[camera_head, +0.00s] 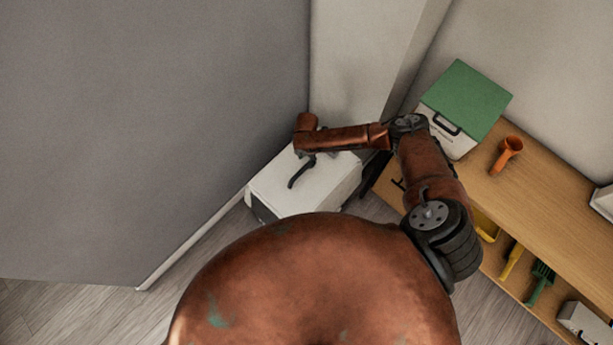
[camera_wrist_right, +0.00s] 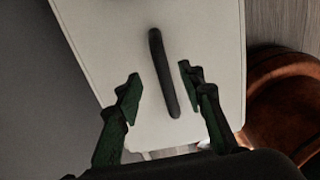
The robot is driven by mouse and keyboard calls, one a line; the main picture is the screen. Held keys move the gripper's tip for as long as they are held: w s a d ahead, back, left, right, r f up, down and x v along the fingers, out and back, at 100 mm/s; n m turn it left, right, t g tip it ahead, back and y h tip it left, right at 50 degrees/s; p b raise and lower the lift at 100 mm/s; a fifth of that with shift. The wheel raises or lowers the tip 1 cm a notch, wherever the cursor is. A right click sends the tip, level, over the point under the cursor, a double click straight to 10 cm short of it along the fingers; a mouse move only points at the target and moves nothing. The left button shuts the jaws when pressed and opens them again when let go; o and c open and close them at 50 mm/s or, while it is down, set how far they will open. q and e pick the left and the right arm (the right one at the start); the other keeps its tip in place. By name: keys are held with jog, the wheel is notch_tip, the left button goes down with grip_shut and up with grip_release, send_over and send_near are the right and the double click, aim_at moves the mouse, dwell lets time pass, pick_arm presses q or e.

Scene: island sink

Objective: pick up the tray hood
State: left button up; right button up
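The tray hood is a white box (camera_head: 328,186) with a black bar handle (camera_head: 301,172) on top, standing low beside the grey wall. In the right wrist view its pale top (camera_wrist_right: 100,30) fills the middle and the handle (camera_wrist_right: 163,72) runs lengthwise. My right gripper (camera_head: 303,153) is above the hood near the handle, mostly hidden under its own wrist in the head view. In the right wrist view the right gripper (camera_wrist_right: 159,75) has its green-padded fingers spread, with the handle between them in the picture. Contact is not visible. My left gripper is not in view.
A wooden shelf unit (camera_head: 545,215) stands at the right, with a green-lidded white box (camera_head: 465,100) and an orange cup (camera_head: 507,154) on top. Yellow and green tools (camera_head: 540,283) lie on its lower shelf. The grey wall (camera_head: 150,130) borders the hood at left.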

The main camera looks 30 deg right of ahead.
aim_at(306, 165)
notch_tip(306, 165, down, 5)
jog(key=shift+s+f+b, duration=0.1)
jog(key=shift+s+b, duration=0.05)
jog(key=shift+b, duration=0.65)
jog(key=shift+c, duration=0.3)
grip_shut()
